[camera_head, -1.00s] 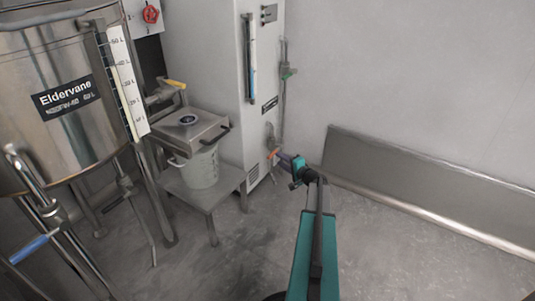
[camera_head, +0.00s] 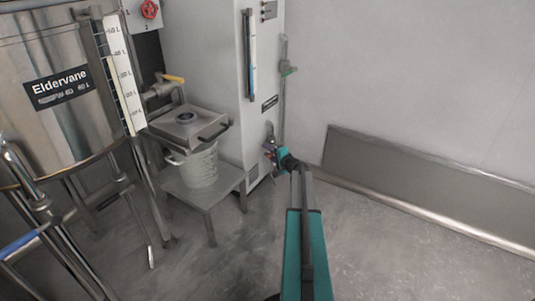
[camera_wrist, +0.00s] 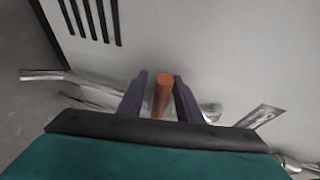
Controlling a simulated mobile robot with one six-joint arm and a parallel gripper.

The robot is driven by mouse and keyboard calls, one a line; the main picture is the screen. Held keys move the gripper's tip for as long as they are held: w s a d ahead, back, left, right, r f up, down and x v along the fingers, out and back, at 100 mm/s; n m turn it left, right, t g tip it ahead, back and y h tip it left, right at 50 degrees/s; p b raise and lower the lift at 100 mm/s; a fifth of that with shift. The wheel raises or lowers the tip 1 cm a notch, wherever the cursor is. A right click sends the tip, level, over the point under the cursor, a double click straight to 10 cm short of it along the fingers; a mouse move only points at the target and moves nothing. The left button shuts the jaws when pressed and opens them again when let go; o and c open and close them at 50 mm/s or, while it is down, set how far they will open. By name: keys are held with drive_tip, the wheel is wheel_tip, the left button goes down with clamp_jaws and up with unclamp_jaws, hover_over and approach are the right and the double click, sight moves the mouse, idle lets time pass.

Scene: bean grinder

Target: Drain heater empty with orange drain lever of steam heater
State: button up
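The steam heater (camera_head: 210,75) is a tall pale grey cabinet with a blue sight tube (camera_head: 252,55) on its front. Its orange drain lever (camera_wrist: 163,95) shows in the wrist view, standing between the two dark fingers of my gripper (camera_wrist: 161,92). Small gaps seem to show on both sides of the lever, so the fingers look open around it. In the head view my gripper (camera_head: 272,150) is at the lower right side of the heater, and it mostly hides the lever there. Metal pipework (camera_wrist: 45,75) runs behind the fingers.
A steel tank (camera_head: 60,100) stands at the left on legs. A low table (camera_head: 205,193) holds a white bucket (camera_head: 198,168) under a square metal lid-like box (camera_head: 187,122). A long steel panel (camera_head: 430,185) lines the right wall. The floor between is clear.

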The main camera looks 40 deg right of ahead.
drive_tip(key=shift+w, duration=0.15)
clamp_jaws()
